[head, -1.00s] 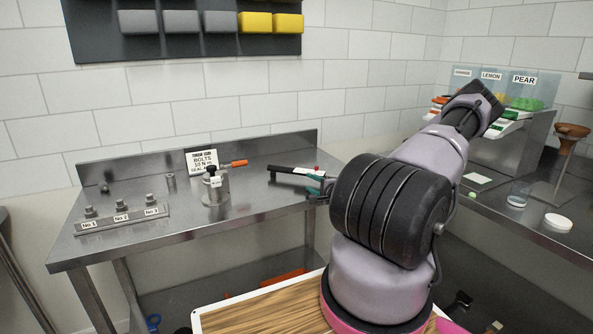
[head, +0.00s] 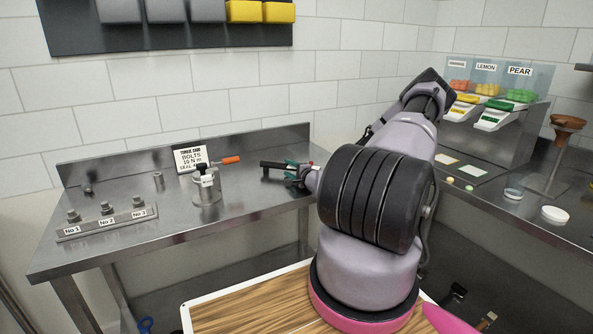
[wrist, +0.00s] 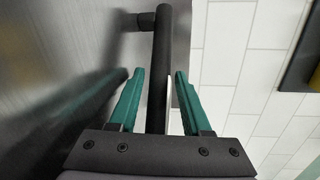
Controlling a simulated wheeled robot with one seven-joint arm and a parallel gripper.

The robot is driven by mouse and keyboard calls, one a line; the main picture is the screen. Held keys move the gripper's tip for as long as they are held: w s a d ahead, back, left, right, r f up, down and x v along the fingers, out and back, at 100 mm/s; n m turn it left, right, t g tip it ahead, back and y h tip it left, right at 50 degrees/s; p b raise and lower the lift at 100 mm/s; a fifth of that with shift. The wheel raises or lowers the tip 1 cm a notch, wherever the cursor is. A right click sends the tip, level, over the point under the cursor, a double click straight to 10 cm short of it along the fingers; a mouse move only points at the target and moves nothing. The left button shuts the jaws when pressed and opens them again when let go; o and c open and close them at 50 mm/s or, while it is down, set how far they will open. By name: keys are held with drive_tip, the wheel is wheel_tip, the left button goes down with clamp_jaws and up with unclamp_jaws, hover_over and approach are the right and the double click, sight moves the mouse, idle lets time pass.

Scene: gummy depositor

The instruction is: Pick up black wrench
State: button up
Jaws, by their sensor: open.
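The black wrench (head: 272,165) lies at the right end of the steel bench, its dark bar pointing left in the head view. My gripper (head: 293,168), with teal fingers, is at its right part. In the wrist view the black wrench (wrist: 162,60) runs lengthwise between the two open teal fingers of my gripper (wrist: 156,78). A gap shows beside the bar, and the fingers do not appear closed on it. The near end of the bar is hidden behind the gripper body.
The steel bench (head: 130,240) also holds a bolt block (head: 108,222), a metal fixture with an orange-handled tool (head: 206,186) and a torque sign (head: 190,158). A tiled wall stands behind. A candy dispenser (head: 500,92) is at the right.

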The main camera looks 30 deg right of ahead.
drive_tip(key=shift+w+f, duration=0.15)
drive_tip(key=shift+w, duration=1.25)
drive_tip(key=shift+a, duration=0.1)
clamp_jaws()
